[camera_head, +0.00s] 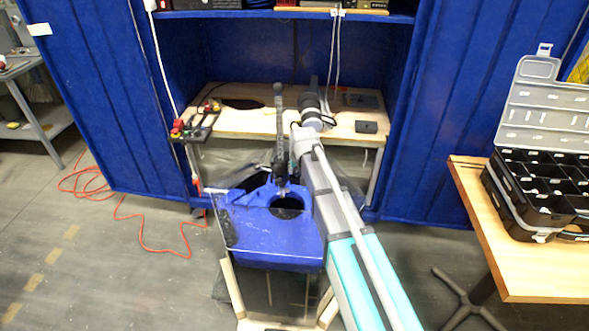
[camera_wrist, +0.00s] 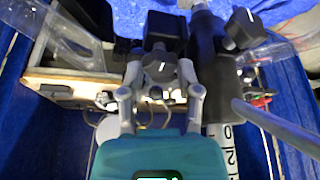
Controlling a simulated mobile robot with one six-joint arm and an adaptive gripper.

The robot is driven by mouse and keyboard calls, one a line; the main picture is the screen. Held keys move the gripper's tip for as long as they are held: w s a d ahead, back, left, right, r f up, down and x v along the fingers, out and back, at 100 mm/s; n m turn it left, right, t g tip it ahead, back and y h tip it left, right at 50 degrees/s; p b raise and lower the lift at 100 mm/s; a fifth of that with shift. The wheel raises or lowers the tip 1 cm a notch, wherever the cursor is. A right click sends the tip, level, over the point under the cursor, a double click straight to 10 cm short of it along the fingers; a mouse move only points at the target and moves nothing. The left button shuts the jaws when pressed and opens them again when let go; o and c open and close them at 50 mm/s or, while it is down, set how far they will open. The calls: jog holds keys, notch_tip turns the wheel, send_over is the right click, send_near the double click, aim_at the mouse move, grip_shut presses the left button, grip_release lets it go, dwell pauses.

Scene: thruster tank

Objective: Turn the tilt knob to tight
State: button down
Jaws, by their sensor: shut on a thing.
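A thruster (camera_head: 281,140) with a dark upright shaft stands at the blue tank (camera_head: 262,247) in the head view. In the wrist view, a dark knob (camera_wrist: 158,62) with a white pointer line sits between the two grey fingers of my gripper (camera_wrist: 160,70). The fingers are shut on its sides. A second dark knob (camera_wrist: 244,27) with a white line sticks out at the upper right, apart from my gripper. No label shows which one is the tilt knob. In the head view my arm reaches past the tank's right side, and the fingertips are hard to make out.
A dark clamp body and tube (camera_wrist: 210,75) with a numbered scale stand close to the right finger. A grey handle (camera_wrist: 275,128) crosses the lower right. A wooden bench (camera_head: 245,120) lies behind the tank. A table (camera_head: 515,270) with a black organizer (camera_head: 540,190) stands at right.

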jog(key=shift+s, duration=0.2)
jog(key=shift+c, duration=1.5)
grip_release()
jog(key=shift+w, duration=0.1)
